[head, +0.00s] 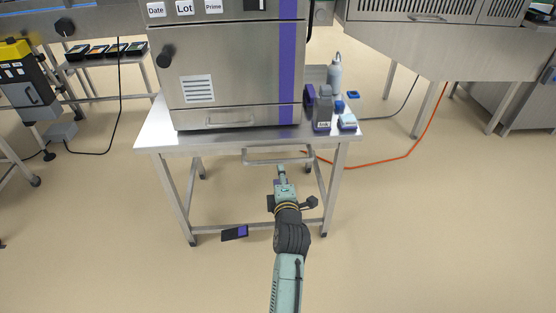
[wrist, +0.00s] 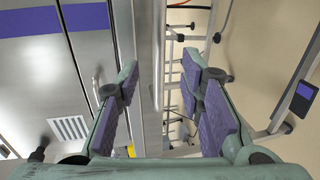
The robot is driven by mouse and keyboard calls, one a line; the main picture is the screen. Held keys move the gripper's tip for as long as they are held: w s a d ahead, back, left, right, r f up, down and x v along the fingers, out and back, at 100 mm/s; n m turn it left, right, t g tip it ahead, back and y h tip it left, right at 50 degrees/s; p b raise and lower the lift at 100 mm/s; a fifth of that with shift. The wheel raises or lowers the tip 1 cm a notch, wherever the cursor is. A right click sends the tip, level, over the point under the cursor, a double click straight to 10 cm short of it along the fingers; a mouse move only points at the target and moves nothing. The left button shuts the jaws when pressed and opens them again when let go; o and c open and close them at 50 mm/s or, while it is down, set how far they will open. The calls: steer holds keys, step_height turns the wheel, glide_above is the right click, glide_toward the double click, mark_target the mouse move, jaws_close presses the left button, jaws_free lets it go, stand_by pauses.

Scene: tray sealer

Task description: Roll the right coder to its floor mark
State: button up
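The coder (head: 235,75) appears to be the steel machine with Date, Lot and Prime labels and a purple stripe. It stands on a steel stand (head: 160,135), with a U-shaped handle (head: 262,162) at its front. My gripper (head: 281,169) is at the handle's middle. In the wrist view my gripper (wrist: 165,100) is open, its purple-padded fingers apart. The handle bar (wrist: 209,38) seems to run toward the gap between them; I cannot tell whether they touch it. No floor mark can be made out.
A dark plate with a purple panel (head: 235,233) is at the lower front bar. An orange cable (head: 390,160) lies on the floor at right. Floor in front and right is open.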

mark_target(278, 163)
steer(key=p+x, duration=0.1)
steer(key=x, duration=0.8)
steer(key=shift+r+p, duration=0.1)
steer(key=shift+p, duration=0.3)
steer(key=shift+c, duration=0.2)
jaws_close()
